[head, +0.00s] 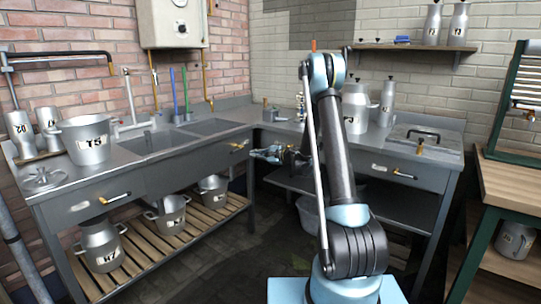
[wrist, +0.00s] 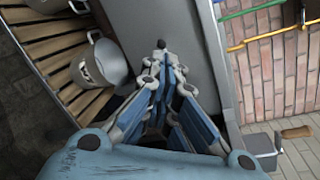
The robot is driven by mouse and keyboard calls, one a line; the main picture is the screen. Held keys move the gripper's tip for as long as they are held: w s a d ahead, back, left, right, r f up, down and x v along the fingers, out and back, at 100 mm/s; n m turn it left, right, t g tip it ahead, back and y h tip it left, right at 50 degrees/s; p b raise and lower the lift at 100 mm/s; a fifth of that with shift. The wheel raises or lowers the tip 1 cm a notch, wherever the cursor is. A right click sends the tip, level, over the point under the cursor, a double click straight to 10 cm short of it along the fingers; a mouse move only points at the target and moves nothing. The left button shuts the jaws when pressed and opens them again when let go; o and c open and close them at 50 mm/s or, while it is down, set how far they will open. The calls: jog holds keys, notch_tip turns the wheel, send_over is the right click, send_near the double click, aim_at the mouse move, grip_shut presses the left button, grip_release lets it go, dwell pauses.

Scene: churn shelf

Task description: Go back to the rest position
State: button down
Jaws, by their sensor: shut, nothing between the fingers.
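My arm rises from the bottom right of the head view, and my gripper (head: 262,153) hangs off its far side in front of the corner of the steel counters. The wrist view shows my gripper (wrist: 160,45) with its fingertips together and nothing between them. In that view it lies over the edge of the steel counter (wrist: 195,60). No object is held, and the gripper appears clear of the counter in the head view.
The left counter carries a pail marked T5 (head: 86,139) and a sink (head: 150,142). Several churns stand below on a slatted shelf (head: 152,252). Churns (head: 357,108) stand on the right counter. A wooden workbench (head: 510,190) is at the right. Dark floor (head: 240,262) lies between.

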jog(key=s+d+r+n+g+h, duration=0.1)
jog(key=s+d+r+n+h, duration=0.15)
jog(key=s, duration=0.55)
jog(key=s+d+r+n+g+h, duration=0.1)
jog(key=s+d+r+n, duration=0.25)
jog(key=s, duration=0.55)
jog(key=s+d+r+n+g+h, duration=0.1)
jog(key=s+d+r+n+h, duration=0.2)
jog(key=s, duration=0.5)
jog(key=s+d+f+n+g+h, duration=0.1)
jog(key=s+d+f+h, duration=0.1)
jog(key=s+d, duration=0.4)
jog(key=s+d+f+n+g+h, duration=0.1)
jog(key=s+d+f+n+h, duration=0.1)
jog(key=s, duration=1.3)
jog(key=s+d+f+n+g+h, duration=0.1)
jog(key=s+d+f+h, duration=0.2)
jog(key=s+d, duration=0.6)
notch_tip(320, 180, down, 2)
jog(key=shift+s+d+f, duration=0.1)
jog(key=shift+s+d, duration=0.25)
jog(key=shift+s, duration=0.5)
